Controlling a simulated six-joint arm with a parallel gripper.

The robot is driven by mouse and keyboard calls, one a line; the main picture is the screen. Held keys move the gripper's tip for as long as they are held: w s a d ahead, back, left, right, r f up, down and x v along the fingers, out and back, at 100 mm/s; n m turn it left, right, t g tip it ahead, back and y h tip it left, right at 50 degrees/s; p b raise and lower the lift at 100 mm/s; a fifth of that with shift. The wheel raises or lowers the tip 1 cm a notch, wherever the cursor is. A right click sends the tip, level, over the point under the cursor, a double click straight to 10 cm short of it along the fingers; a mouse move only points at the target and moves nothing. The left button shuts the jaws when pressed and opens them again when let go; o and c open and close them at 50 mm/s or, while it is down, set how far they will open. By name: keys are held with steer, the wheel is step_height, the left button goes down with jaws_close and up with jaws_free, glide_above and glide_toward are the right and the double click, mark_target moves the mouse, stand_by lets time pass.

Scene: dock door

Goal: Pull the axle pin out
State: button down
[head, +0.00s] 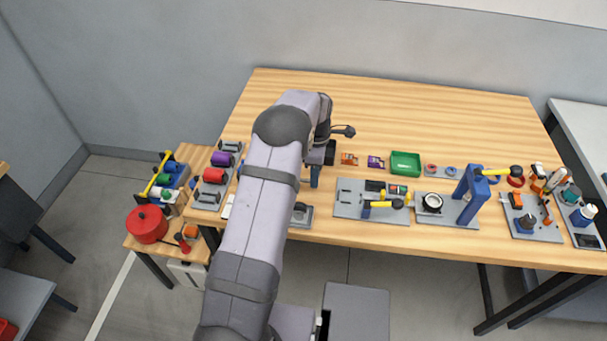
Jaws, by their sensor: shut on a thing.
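My gripper (316,178) shows small beyond the end of my arm, over the front middle of the table. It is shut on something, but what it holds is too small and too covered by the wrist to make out. A grey plate with a small dark and metal part (300,214) lies just in front of it, partly behind my arm. I cannot single out the axle pin with certainty.
My arm hides part of the table (430,110). Right of my gripper are a grey board with a yellow-handled tool (385,204), a green tray (405,163) and a tall blue stand (471,192). A red pot (147,224) stands on the low left table. The table's back is clear.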

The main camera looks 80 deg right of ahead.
steer(key=shift+s, duration=0.2)
steer(key=c, duration=1.5)
jaws_free()
steer(key=shift+s, duration=0.1)
steer(key=shift+r, duration=0.1)
steer(key=shift+r+b, duration=1.3)
steer(key=shift+r, duration=2.35)
